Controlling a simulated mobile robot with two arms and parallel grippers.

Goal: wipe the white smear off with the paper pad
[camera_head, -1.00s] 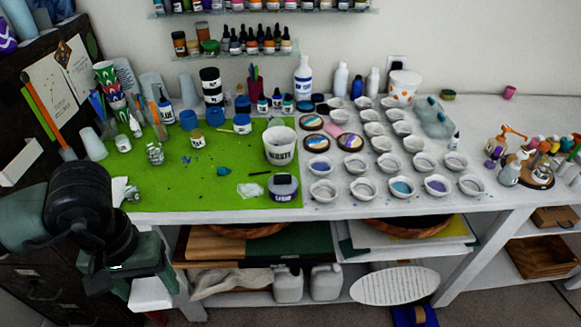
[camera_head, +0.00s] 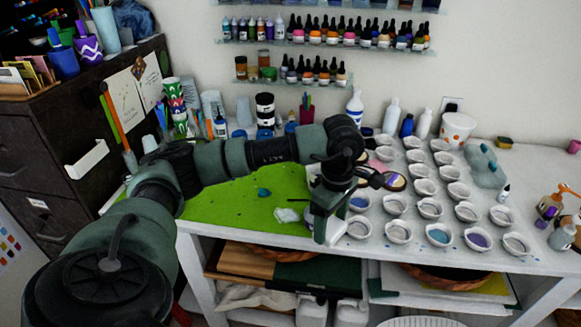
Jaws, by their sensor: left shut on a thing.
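The white smear (camera_head: 287,215) is an irregular pale patch on the green mat (camera_head: 225,206), near its front right part. My left gripper (camera_head: 322,228) reaches in from the left and points down at the mat's right end, just right of the smear. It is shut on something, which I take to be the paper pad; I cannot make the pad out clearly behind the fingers. I cannot tell whether it touches the surface. My right gripper is not in view.
A small blue lump (camera_head: 264,193) lies on the mat behind the smear. Several small white cups (camera_head: 438,236) fill the table to the right of my gripper. My left arm hides much of the mat's back part. Shelves with small bottles (camera_head: 312,38) hang on the wall.

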